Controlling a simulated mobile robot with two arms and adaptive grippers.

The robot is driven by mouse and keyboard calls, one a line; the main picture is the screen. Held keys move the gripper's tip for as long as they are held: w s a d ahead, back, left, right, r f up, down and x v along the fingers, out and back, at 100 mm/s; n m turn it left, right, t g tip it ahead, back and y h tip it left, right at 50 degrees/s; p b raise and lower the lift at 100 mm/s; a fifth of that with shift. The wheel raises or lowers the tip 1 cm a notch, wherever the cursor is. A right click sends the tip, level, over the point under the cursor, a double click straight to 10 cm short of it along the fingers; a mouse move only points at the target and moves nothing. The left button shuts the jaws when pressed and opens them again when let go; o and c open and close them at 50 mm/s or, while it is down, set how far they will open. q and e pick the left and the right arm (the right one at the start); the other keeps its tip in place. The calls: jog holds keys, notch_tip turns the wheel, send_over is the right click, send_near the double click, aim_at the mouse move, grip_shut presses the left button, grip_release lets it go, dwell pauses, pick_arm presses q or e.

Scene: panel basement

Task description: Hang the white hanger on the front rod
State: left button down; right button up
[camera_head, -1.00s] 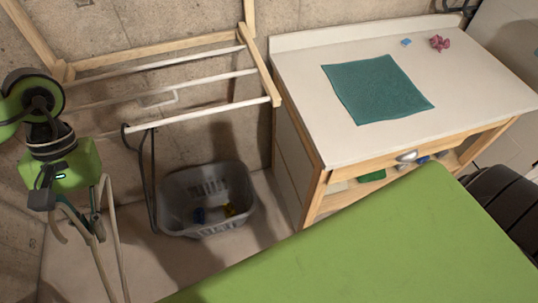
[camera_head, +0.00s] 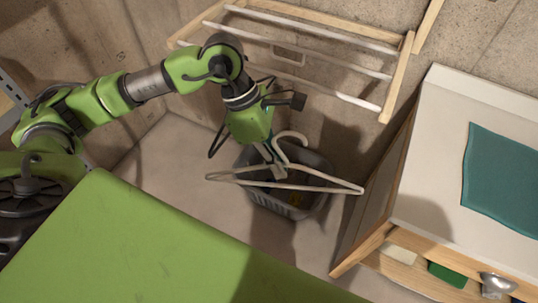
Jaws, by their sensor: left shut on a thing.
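The white hanger (camera_head: 320,186) is held in front of the grey basket, its long bar spread left to right and its hook (camera_head: 292,137) pointing up. My left gripper (camera_head: 275,168) is shut on it near the middle, below the hook. The front rod (camera_head: 340,95) is the nearest white bar of the wooden rack, above and behind the hanger. The hook is apart from the rod in the picture. My left arm hides the rod's left part. My right gripper is out of view.
A dark hanger (camera_head: 216,142) shows partly behind my arm. A grey basket (camera_head: 262,198) stands on the floor under the rack. A white-topped cabinet (camera_head: 430,150) with a teal cloth (camera_head: 503,180) stands at right. Other rods (camera_head: 340,58) lie behind the front one.

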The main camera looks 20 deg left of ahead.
pick_arm(q)
jog(key=shift+w+f+n+t, duration=0.1)
jog(key=shift+f+n+t, duration=0.15)
jog(key=shift+n, duration=0.35)
jog(key=shift+f+n+t, duration=0.1)
jog(key=shift+n+t, duration=0.25)
jog(key=shift+n, duration=0.25)
jog(key=w+a+f+n+t+y+b, duration=0.1)
jog(key=w+n+t, duration=0.1)
jog(key=w+n, duration=0.3)
jog(key=w+a+f+n+t+y+b, duration=0.1)
jog(key=w+n, duration=0.5)
jog(key=w, duration=0.7)
jog(key=shift+w+a+f+t+y+b, duration=0.2)
jog(key=shift+f+t+y+b, duration=0.2)
jog(key=shift+f+t, duration=0.15)
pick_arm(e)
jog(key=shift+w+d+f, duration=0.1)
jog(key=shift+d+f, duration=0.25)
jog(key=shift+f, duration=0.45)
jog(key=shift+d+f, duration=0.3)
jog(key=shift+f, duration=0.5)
